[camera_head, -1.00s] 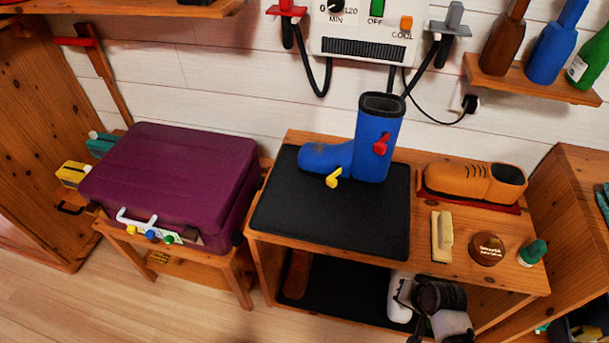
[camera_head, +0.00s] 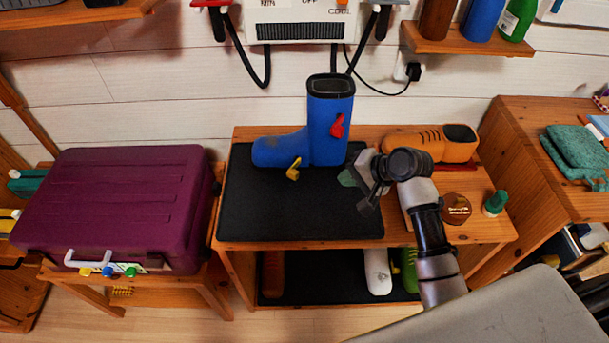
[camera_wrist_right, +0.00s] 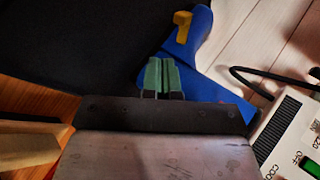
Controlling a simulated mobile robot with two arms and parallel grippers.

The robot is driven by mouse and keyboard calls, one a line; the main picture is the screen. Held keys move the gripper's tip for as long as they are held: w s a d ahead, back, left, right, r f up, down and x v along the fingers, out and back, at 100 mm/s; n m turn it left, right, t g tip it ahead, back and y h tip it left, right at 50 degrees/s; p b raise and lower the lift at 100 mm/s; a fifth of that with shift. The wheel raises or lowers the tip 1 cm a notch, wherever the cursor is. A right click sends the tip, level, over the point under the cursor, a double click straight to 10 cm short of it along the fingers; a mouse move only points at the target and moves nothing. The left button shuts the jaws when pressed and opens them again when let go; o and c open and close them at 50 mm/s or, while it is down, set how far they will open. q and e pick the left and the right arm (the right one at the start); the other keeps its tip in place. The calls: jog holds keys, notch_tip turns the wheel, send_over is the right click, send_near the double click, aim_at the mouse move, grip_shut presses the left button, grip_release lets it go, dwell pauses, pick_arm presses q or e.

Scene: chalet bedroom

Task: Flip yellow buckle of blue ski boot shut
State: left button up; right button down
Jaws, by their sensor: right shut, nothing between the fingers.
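The blue ski boot (camera_head: 328,125) stands upright on the black mat (camera_head: 262,212) on the wooden bench, its toe to the left. Its yellow buckle (camera_head: 293,170) sits low on the foot and sticks out from the near side; a red buckle (camera_head: 338,126) is higher on the shaft. My right gripper (camera_head: 348,178) is to the right of the boot, apart from the yellow buckle. In the right wrist view its green fingers (camera_wrist_right: 161,76) are together and empty, with the boot (camera_wrist_right: 215,85) and yellow buckle (camera_wrist_right: 183,26) beyond them. My left gripper is not in view.
An orange shoe (camera_head: 432,143) stands at the bench's back right, behind my right arm. A brown round tin (camera_head: 456,208) and green bottle (camera_head: 495,203) are at the right. A purple suitcase (camera_head: 115,205) lies to the left. The mat's left and front are clear.

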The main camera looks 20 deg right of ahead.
jog(key=b+x, duration=0.1)
jog(key=x, duration=0.9)
jog(key=shift+s, duration=0.1)
jog(key=shift+w+a, duration=0.9)
jog(key=shift+w, duration=0.1)
jog(key=shift+w+a, duration=0.5)
jog(key=shift+w, duration=0.05)
